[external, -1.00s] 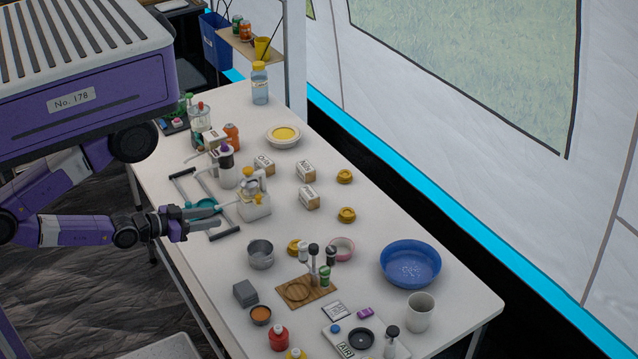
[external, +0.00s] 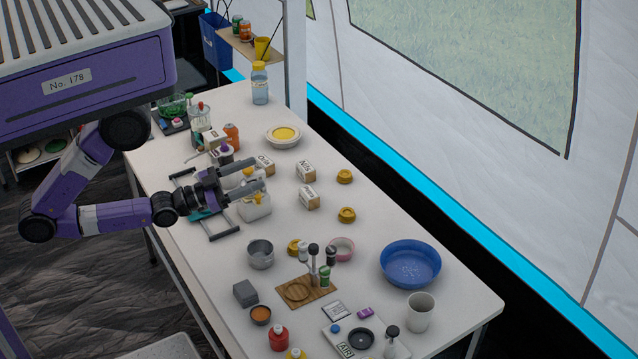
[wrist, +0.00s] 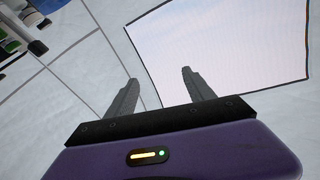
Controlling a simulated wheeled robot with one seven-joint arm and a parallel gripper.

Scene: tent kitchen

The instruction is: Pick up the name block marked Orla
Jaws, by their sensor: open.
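Several white name blocks with wooden-coloured parts stand on the white table. One block (external: 264,166) is just beyond my fingers, a second block (external: 306,172) is farther right, and a third block (external: 308,197) is nearer the front. Another pale block (external: 213,140) is at the back left. The lettering is too small to tell surely which reads Orla.
White jugs (external: 255,207) stand under and beside my fingers. A dark-handled rack (external: 222,232) lies below my wrist. Yellow lids (external: 346,214), a metal pot (external: 260,254) and a blue basin (external: 410,263) stand around.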

